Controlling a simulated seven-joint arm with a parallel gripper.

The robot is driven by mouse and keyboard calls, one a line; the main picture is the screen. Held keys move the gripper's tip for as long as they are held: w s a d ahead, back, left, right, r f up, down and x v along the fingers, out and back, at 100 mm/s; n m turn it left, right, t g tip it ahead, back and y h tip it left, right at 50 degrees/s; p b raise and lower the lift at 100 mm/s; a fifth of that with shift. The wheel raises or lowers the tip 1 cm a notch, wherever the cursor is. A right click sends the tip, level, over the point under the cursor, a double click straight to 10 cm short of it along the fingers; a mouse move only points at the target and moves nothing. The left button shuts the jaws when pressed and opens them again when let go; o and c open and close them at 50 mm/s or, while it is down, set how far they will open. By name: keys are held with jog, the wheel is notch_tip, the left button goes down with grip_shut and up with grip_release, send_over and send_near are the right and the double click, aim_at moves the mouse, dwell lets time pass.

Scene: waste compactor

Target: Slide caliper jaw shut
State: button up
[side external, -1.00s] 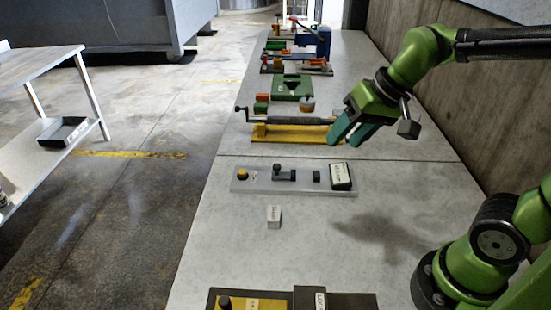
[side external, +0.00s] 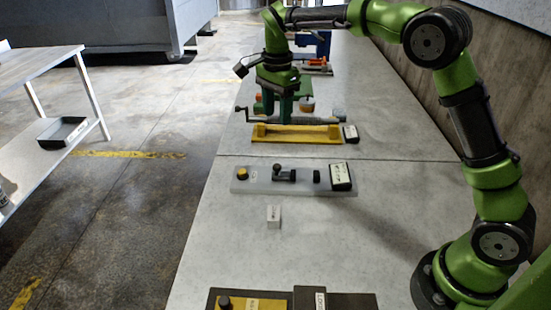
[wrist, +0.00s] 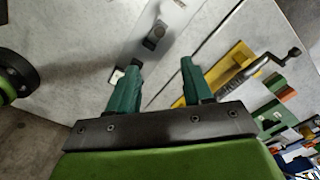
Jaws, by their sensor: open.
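A pale grey plate (side external: 262,187) lies across the bench. It carries a yellow knob (side external: 242,174), a dark sliding-looking piece with a knob (side external: 284,174), a small dark block (side external: 317,177) and a dark box with a white label (side external: 341,177). It looks like the caliper, but I cannot be sure. In the wrist view part of the plate (wrist: 146,52) shows beyond my fingers. My gripper (side external: 279,112) is open and empty, pointing down at the yellow-based crank fixture (side external: 296,136), behind the plate. Its two green fingers (wrist: 160,70) stand apart in the wrist view.
More fixtures stand farther back. A black fixture (side external: 335,301) is at the near edge. The wall (side external: 500,110) bounds the right.

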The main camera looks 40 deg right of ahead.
aim_at(277, 165)
notch_tip(277, 165, down, 16)
jog(key=shift+r, duration=0.2)
